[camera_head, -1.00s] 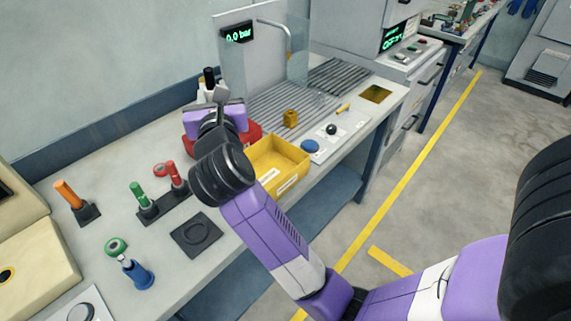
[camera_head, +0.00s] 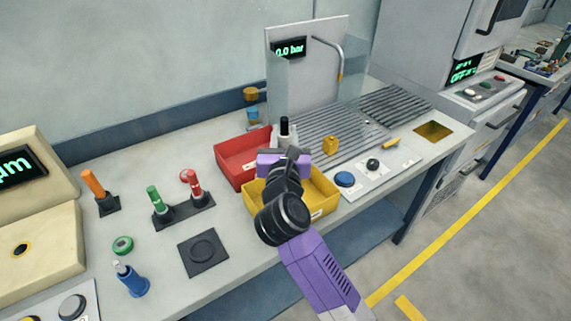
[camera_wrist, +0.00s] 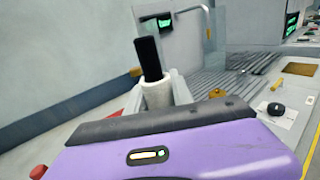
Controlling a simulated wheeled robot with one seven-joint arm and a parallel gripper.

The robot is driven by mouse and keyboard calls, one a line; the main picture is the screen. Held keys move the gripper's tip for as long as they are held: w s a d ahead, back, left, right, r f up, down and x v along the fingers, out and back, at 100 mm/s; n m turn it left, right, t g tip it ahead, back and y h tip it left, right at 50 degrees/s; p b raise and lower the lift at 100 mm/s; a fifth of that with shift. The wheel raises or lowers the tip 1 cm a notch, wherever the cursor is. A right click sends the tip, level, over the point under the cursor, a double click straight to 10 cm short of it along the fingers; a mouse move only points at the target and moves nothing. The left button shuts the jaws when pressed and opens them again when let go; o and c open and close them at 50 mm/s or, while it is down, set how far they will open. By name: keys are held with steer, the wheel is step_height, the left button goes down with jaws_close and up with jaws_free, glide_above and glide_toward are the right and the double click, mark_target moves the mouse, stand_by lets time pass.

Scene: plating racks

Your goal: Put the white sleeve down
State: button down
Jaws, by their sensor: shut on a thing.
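The white sleeve (camera_wrist: 157,95) is upright but slightly tilted in the wrist view, with a black rod (camera_wrist: 148,58) standing out of its top. My gripper (camera_wrist: 158,98) is shut on the sleeve, with a pale finger on either side of it. In the head view my gripper (camera_head: 285,150) is over the back of the yellow bin (camera_head: 322,208), by the red bin (camera_head: 233,176). The black rod top shows above it, and my wrist hides most of the sleeve and part of the yellow bin's inside.
A dark square pad with a round recess (camera_head: 203,252) lies bare on the bench. Green and red handled tools (camera_head: 183,206), an orange one (camera_head: 97,190), a green ring (camera_head: 122,245) and a blue stand (camera_head: 132,282) are at left. A ribbed drain area (camera_head: 340,135) lies behind the bins.

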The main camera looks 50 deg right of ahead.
step_height(320, 180, down, 8)
steer(key=b, duration=0.1)
steer(key=shift+f, duration=0.15)
steer(key=shift+f, duration=0.1)
steer(key=shift+f+b, duration=0.35)
steer(key=shift+b, duration=0.05)
steer(key=shift+f, duration=0.2)
steer(key=c, duration=1.1)
jaws_free()
